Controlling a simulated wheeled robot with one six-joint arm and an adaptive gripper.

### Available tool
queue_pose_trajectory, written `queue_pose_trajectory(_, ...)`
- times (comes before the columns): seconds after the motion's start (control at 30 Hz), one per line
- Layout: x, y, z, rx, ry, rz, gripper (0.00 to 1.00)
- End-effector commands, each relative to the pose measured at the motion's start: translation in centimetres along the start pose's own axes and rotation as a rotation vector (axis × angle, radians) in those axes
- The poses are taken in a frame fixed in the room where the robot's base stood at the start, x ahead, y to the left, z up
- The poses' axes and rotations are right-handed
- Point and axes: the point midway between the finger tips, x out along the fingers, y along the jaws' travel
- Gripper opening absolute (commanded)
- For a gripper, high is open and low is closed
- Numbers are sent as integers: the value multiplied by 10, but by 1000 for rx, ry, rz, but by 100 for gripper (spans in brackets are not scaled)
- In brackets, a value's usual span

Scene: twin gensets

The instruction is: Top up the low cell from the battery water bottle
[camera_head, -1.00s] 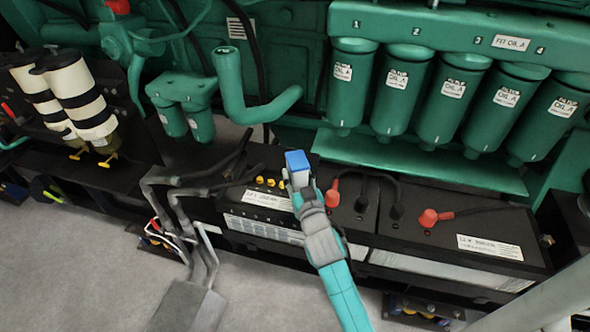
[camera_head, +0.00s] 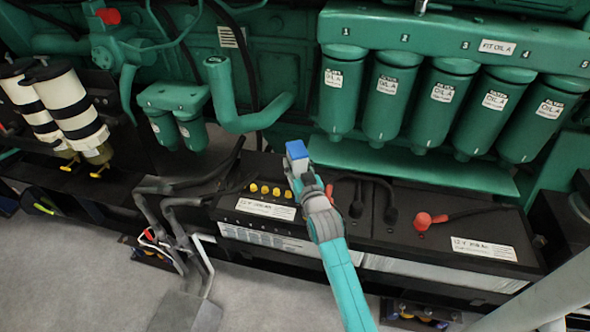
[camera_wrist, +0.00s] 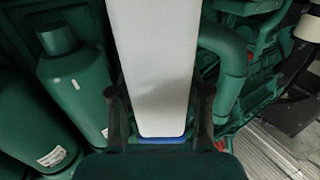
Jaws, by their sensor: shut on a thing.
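The water bottle shows as a white body with a blue end (camera_head: 297,150) at my gripper in the head view. In the wrist view the white bottle (camera_wrist: 155,70) runs down between the fingers, with a blue band at its lower end. My gripper (camera_head: 306,178) is shut on it, above the left battery (camera_head: 238,206). A row of yellow cell caps (camera_head: 265,190) stands on that battery, left of the gripper. The arm and gripper may hide more of the battery top. I cannot tell which cell is low, nor any water level.
Several green oil filters (camera_head: 390,98) hang behind and to the right, above a green ledge (camera_head: 410,166). A right battery (camera_head: 450,215) carries a red terminal cover (camera_head: 423,221) and black cables. A green pipe (camera_head: 228,95) rises behind the left battery. Grey cables (camera_head: 180,215) run at left.

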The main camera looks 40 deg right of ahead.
Motion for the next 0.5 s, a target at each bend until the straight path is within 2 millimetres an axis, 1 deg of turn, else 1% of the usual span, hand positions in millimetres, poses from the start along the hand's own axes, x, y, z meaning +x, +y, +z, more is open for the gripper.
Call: queue_pose_trajectory(0.5,37,22,0,0,3,1,6)
